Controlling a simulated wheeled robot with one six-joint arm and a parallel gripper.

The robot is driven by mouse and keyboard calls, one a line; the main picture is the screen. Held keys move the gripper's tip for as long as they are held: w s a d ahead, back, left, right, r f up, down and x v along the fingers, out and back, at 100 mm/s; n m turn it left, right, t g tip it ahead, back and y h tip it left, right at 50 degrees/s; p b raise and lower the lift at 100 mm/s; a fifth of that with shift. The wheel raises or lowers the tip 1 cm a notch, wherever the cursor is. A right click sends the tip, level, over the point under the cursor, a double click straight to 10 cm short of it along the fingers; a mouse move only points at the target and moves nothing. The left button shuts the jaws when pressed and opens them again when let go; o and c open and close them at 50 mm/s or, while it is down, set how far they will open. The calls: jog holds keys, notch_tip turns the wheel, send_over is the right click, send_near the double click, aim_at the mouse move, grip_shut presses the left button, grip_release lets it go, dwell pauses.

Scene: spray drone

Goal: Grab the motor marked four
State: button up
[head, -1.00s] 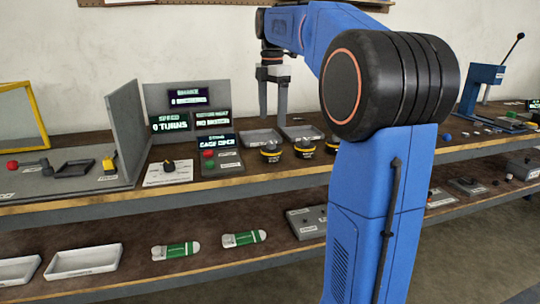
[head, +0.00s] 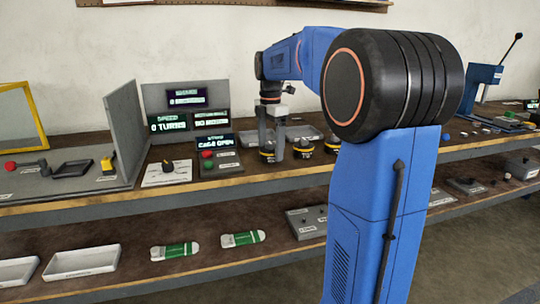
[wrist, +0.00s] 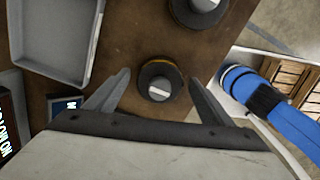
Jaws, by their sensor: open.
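Three black round motors with yellow bands stand in a row on the upper shelf: a left one (head: 267,154), a middle one (head: 303,149) and a right one (head: 332,145). Their marks are too small to read, so I cannot tell which is four. My gripper (head: 272,147) is open, pointing down at the left motor. In the wrist view, one motor (wrist: 159,82) lies between and beyond the open fingers (wrist: 160,77), with a light slotted top. I see no finger touching it. A second motor (wrist: 198,9) is partly cut off at the top edge.
A grey tray (wrist: 55,50) lies beside the motor in the wrist view. A control box with red and green buttons (head: 221,162) and a dial card (head: 167,173) stand left of the motors. Upright grey panels (head: 122,130) stand farther left.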

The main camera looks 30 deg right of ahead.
jog(key=shift+c, duration=0.6)
jog(key=c, duration=1.5)
jog(key=shift+o, duration=0.2)
